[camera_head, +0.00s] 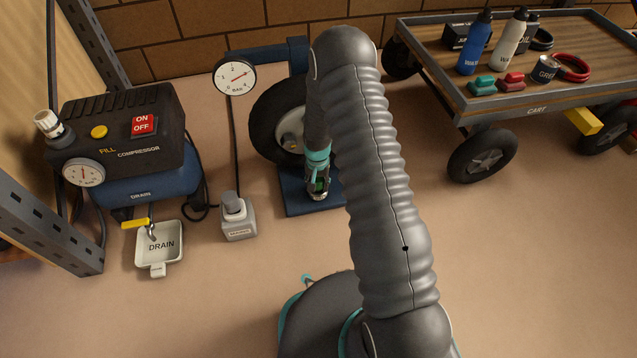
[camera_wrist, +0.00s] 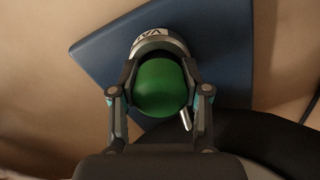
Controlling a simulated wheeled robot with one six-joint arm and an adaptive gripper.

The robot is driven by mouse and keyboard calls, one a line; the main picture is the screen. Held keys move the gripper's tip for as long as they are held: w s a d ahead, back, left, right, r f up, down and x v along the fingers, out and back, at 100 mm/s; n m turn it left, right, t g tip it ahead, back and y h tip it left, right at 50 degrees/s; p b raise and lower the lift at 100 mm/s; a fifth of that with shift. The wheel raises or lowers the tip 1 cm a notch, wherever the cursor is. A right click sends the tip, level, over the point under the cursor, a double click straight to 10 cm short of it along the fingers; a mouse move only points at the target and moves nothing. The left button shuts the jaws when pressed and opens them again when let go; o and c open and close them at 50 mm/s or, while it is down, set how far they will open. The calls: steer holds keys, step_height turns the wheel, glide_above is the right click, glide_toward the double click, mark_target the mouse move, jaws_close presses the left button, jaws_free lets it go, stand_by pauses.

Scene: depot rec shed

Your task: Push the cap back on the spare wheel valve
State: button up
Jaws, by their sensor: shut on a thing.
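My gripper (camera_head: 318,182) is low in front of the spare wheel (camera_head: 265,122). It is shut on the green cap (camera_wrist: 162,88), a rounded green piece that fills the space between the two fingers in the wrist view. A pale grey round piece with partly hidden lettering (camera_wrist: 157,41) shows just beyond the cap; I cannot tell whether they touch. A thin bright metal stem (camera_wrist: 186,120) shows beside the right finger, and I cannot tell whether it is the valve. The wheel stands on a blue base (camera_head: 296,204), and my arm hides part of both.
A compressor (camera_head: 120,150) stands at left, with a drain tray (camera_head: 159,262) in front. A grey box (camera_head: 238,222) sits beside the blue base. A gauge (camera_head: 235,76) is above it. A loaded cart (camera_head: 520,95) stands at right. The floor at lower right is clear.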

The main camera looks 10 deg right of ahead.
steer(key=shift+f, duration=0.7)
steer(key=shift+c, duration=0.6)
steer(key=o, duration=1.7)
steer(key=shift+f, duration=0.1)
steer(key=shift+r, duration=0.2)
step_height(320, 180, up, 12)
steer(key=shift+f, duration=0.1)
